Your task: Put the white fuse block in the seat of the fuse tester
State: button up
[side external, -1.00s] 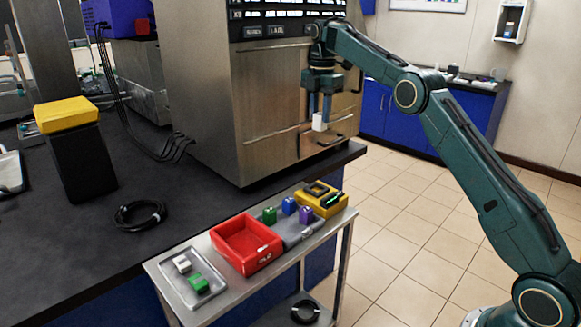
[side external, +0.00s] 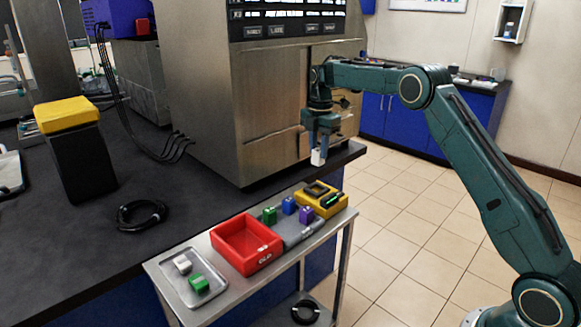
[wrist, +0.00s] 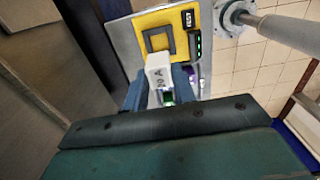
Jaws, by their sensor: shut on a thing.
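My gripper (side external: 319,146) is shut on the white fuse block (side external: 318,157) and holds it in the air, above and behind the fuse tester. In the wrist view the white fuse block (wrist: 158,72), marked "10 A", sits between the fingers. The yellow fuse tester (side external: 329,208) stands at the right end of the steel cart. Its seat (side external: 316,189) is a dark square frame and looks empty. In the wrist view the seat (wrist: 158,40) of the tester (wrist: 178,17) lies just beyond the block, with a lit green display to its right.
Green (side external: 269,215), blue (side external: 289,205) and purple (side external: 306,214) blocks stand on a grey holder beside the tester. A red bin (side external: 262,262) marked "OLD" is left of them. A grey tray (side external: 182,291) holds a white and a green block. The steel cabinet (side external: 270,110) rises close behind my gripper.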

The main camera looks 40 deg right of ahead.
aim_at(318, 162)
notch_tip(318, 162, down, 5)
dwell(0.3)
jog(key=shift+f, duration=2.15)
jog(key=shift+f, duration=0.15)
jog(key=o, duration=1)
notch_tip(318, 162, up, 12)
jog(key=shift+f, duration=0.1)
jog(key=shift+r, duration=0.3)
